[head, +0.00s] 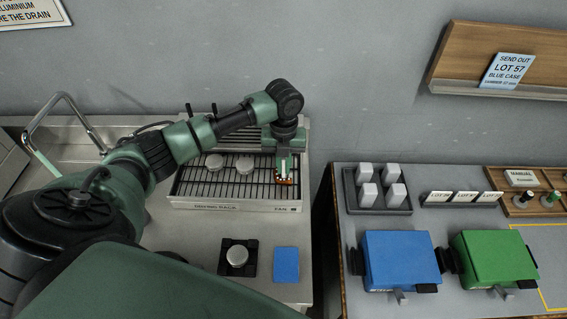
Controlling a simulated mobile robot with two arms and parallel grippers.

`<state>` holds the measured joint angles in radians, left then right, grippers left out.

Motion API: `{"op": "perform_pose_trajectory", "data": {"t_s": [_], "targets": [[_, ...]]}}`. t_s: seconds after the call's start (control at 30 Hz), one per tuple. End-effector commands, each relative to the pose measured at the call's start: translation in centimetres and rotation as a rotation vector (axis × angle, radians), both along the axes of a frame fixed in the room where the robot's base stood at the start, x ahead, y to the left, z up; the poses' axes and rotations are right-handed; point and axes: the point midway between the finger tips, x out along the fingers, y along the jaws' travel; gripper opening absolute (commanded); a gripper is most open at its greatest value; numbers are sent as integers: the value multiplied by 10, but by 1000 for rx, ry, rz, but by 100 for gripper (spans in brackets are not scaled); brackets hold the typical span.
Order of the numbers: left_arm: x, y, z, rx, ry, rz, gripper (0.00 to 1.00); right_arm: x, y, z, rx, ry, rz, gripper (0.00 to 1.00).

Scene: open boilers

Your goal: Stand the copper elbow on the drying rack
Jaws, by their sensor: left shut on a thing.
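The drying rack (235,207) is a light tray with a dark wire grid, standing on the left counter against the wall. My left gripper (286,178) points down over the right part of the rack. It is shut on the copper elbow (287,182), a small orange-brown piece showing at the fingertips. The fingers hide most of the elbow, and I cannot tell whether it touches the grid. Two round grey pieces (245,165) lie on the rack left of the gripper. My right gripper is out of view.
In front of the rack are a black holder with a round metal piece (237,257) and a blue pad (286,265). A tap (45,130) stands at the left. Across a gap, the right table holds a blue case (400,259), a green case (494,256) and a tray of white blocks (377,209).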

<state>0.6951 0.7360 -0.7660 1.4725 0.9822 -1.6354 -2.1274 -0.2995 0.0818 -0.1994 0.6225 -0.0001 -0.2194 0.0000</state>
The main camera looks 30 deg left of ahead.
Motion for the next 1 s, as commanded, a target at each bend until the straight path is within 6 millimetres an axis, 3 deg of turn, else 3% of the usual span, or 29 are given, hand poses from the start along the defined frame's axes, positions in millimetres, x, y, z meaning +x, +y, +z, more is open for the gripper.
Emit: {"op": "perform_pose_trajectory", "data": {"t_s": [0.1,0.43,0.47,0.5,0.53,0.83,1.0], "targets": [[0,0,-6,0,-1,-1,0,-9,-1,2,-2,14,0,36],[0,0,-9,1,-1,0,0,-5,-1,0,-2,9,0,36],[0,0,-8,1,-1,0,18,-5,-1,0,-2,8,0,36],[0,0,-8,0,-1,-1,29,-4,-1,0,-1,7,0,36],[0,0,-8,1,-1,0,31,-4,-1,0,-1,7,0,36],[0,0,-7,1,-1,0,31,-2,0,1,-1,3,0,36],[2,0,6,-1,-6,-1,31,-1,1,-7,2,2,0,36]]}}
